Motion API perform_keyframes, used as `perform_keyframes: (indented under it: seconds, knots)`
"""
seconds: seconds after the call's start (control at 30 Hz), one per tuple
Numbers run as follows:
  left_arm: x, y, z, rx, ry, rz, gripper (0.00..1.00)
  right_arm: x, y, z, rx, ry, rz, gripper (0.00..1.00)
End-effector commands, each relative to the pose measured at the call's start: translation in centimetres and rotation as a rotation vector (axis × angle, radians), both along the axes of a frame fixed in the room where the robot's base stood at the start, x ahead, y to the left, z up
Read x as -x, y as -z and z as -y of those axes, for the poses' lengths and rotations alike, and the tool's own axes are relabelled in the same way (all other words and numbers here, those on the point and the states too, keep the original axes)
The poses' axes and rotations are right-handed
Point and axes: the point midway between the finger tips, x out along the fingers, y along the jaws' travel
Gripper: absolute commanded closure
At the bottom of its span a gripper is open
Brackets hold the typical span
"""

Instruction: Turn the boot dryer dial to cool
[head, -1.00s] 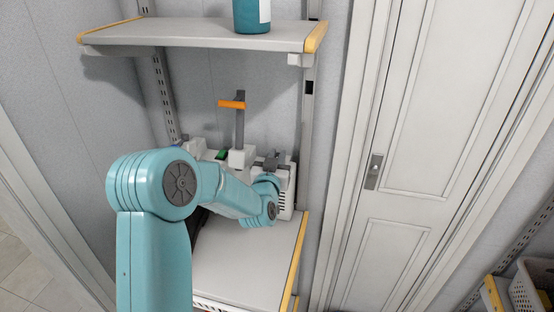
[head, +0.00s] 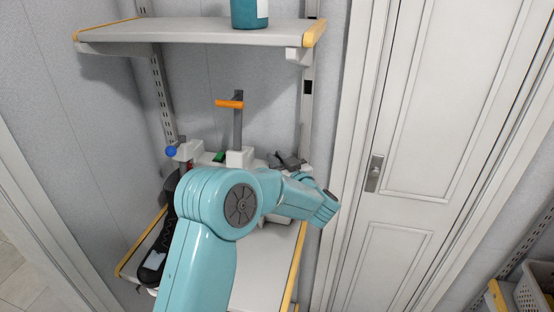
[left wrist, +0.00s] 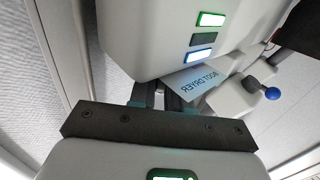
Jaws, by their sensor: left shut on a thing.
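The white boot dryer (head: 238,158) stands on the lower shelf against the wall, with an upright grey post and orange handle. In the left wrist view its white casing (left wrist: 150,35) has a green lamp, a dark lamp and a blue lamp, beside a "BOOT DRYER" label (left wrist: 198,80). My left gripper (head: 285,161) is at the dryer's right end, partly behind my arm. Its fingers (left wrist: 160,98) show in the left wrist view, close together beside the casing and label. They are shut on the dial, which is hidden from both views. My right gripper is out of view.
A blue ball knob (head: 171,152) stands at the dryer's left, above a dark boot (head: 154,258). The upper shelf (head: 200,35) with a teal bottle (head: 249,12) overhangs the dryer. A closed door (head: 425,150) is at right. The lower shelf's front (head: 262,270) is bare.

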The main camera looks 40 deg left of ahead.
Motion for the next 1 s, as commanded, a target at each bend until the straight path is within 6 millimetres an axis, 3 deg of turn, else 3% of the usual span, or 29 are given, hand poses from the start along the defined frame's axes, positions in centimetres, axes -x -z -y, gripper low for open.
perform_keyframes:
  seconds: [0.67, 0.7, 0.73, 1.0]
  knots:
    - [0.00, -0.24, -0.19, -0.004, -0.064, 0.006, 1.00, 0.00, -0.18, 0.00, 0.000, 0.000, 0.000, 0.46]
    - [0.01, -0.24, -0.19, -0.004, -0.064, 0.006, 0.70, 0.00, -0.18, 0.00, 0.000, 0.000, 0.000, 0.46]
    - [0.00, -0.24, -0.18, -0.003, -0.064, 0.005, 0.62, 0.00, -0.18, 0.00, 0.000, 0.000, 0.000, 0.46]
    - [-0.01, -0.10, -0.06, -0.002, -0.062, 0.003, 0.62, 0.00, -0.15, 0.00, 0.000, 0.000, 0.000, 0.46]
